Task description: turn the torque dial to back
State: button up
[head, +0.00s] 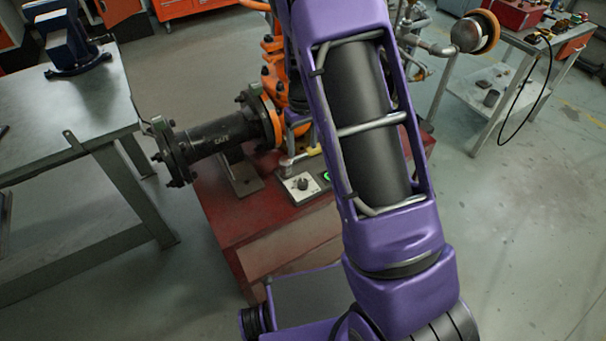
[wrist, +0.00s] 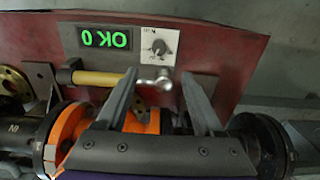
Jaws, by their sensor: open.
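The torque dial (wrist: 158,46) is a small dark knob on a white square plate in the wrist view. The head view also shows the dial (head: 303,184) on a pale panel on the red stand. I cannot read its setting. My gripper (wrist: 158,76) is open and apart from the dial, its fingertips pointing toward the dial's side of the red surface. A silver tool head (wrist: 154,80) on a yellow handle (wrist: 98,78) shows between the fingers; I cannot tell if they touch it. In the head view my arm hides the gripper.
A green-lit display (wrist: 104,38) sits beside the dial. The black flanged pipe (head: 222,134) and orange valve body (head: 274,72) rise close by on the red stand (head: 232,212). A grey workbench (head: 75,105) stands left; a cart (head: 490,90) stands right.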

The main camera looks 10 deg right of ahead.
aim_at(303, 181)
notch_tip(303, 181, down, 15)
jog(key=shift+w+r+b, duration=0.1)
jog(key=shift+r+b, duration=0.1)
jog(key=shift+b, duration=0.3)
grip_shut()
